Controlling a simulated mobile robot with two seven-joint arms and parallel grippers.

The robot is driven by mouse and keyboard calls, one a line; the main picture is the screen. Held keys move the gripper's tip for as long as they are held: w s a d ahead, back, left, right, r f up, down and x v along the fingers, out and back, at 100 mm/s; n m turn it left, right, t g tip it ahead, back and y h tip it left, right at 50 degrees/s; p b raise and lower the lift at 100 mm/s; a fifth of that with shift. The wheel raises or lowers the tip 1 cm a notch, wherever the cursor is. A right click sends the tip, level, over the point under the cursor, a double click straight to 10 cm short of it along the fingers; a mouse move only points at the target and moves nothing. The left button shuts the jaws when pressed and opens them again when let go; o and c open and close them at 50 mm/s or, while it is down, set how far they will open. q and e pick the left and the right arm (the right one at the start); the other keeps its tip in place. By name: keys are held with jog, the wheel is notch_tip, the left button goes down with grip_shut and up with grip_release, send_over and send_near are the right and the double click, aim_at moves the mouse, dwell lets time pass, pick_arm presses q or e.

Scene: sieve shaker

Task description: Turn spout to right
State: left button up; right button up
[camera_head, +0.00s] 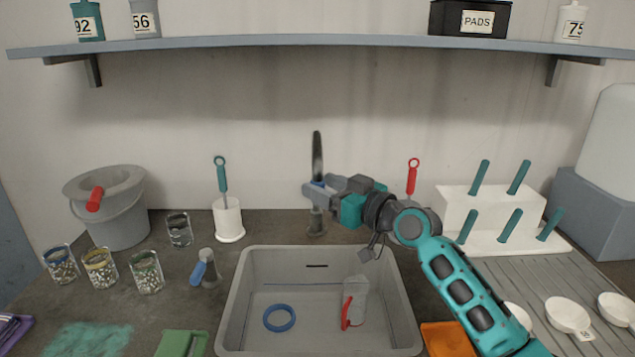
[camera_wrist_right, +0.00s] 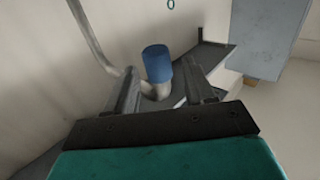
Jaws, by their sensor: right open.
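The tap's spout (camera_head: 317,150) is a dark upright pipe behind the sink, seen nearly edge-on from my head. Its grey base (camera_head: 316,222) stands on the counter. My right gripper (camera_head: 313,191) reaches in from the right, its fingers at the lower part of the pipe. In the right wrist view, the open fingers (camera_wrist_right: 162,88) have a blue cylindrical cap (camera_wrist_right: 157,63) and a bent pale piece below it between them. A grey pipe (camera_wrist_right: 88,35) rises at the left there. I cannot tell whether the fingers touch anything. My left gripper is out of view.
The grey sink (camera_head: 229,310) holds a blue ring (camera_head: 279,318) and a clear, red-handled container (camera_head: 356,296). A brush in a white holder (camera_head: 228,220) stands left of the tap. A red-handled tool (camera_head: 412,176) and a white rack (camera_head: 462,204) stand right. A shelf (camera_head: 320,41) runs above.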

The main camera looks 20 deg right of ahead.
jog(key=shift+x, duration=1.15)
jog(key=shift+c, duration=0.3)
grip_shut()
